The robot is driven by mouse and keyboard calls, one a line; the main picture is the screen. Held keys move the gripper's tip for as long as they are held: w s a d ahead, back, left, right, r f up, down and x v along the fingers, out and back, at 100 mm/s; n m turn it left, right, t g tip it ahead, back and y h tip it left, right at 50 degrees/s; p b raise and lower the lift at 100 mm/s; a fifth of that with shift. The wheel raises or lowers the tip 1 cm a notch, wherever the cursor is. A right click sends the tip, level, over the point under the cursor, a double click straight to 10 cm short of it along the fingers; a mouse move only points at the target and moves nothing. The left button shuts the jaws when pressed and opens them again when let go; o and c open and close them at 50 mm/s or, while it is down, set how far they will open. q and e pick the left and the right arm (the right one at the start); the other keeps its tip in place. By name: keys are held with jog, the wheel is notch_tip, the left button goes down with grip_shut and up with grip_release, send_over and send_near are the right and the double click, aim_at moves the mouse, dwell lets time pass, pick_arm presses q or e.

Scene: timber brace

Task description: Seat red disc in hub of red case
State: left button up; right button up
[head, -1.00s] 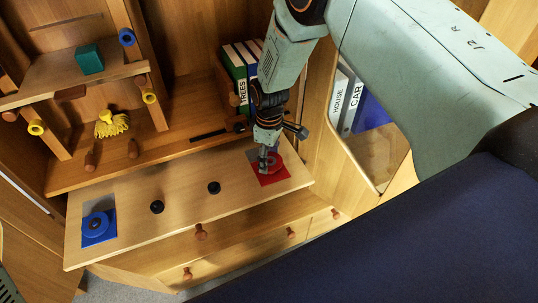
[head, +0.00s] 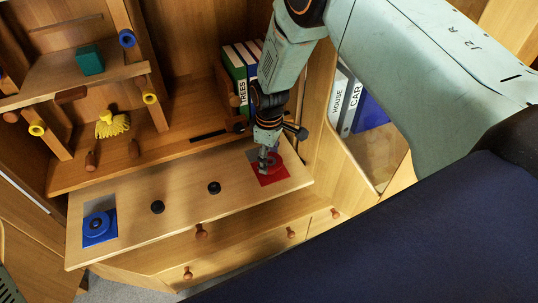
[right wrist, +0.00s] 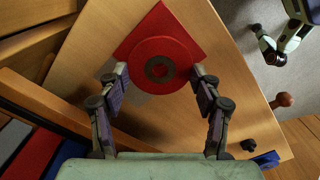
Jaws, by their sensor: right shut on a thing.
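The red disc (right wrist: 160,50), round with a dark ring at its middle, lies between the fingertips of my right gripper (right wrist: 160,78) in the right wrist view. The gripper is shut on it. The red case (right wrist: 185,18), a flat square, shows beyond the disc, which covers the case's hub. In the head view my right gripper (head: 265,168) points down over the red case (head: 274,180) at the board's right end. I cannot tell whether the disc touches the hub. A greenish jointed part of mine, perhaps my left gripper (right wrist: 268,50), shows at upper right in the wrist view.
A blue case with a blue disc (head: 98,226) lies at the board's left end. Two black knobs (head: 214,188) stand on the wooden board (head: 180,220) between. Binders (head: 237,75) stand behind my right gripper. A shelf with a green block (head: 89,60) is at upper left.

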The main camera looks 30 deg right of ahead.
jog(key=shift+f+b, duration=0.5)
jog(key=shift+f, duration=0.3)
dwell(1.4)
jog(key=shift+f, duration=0.25)
jog(key=o, duration=1)
jog(key=shift+r, duration=0.1)
notch_tip(320, 180, up, 12)
dwell(0.3)
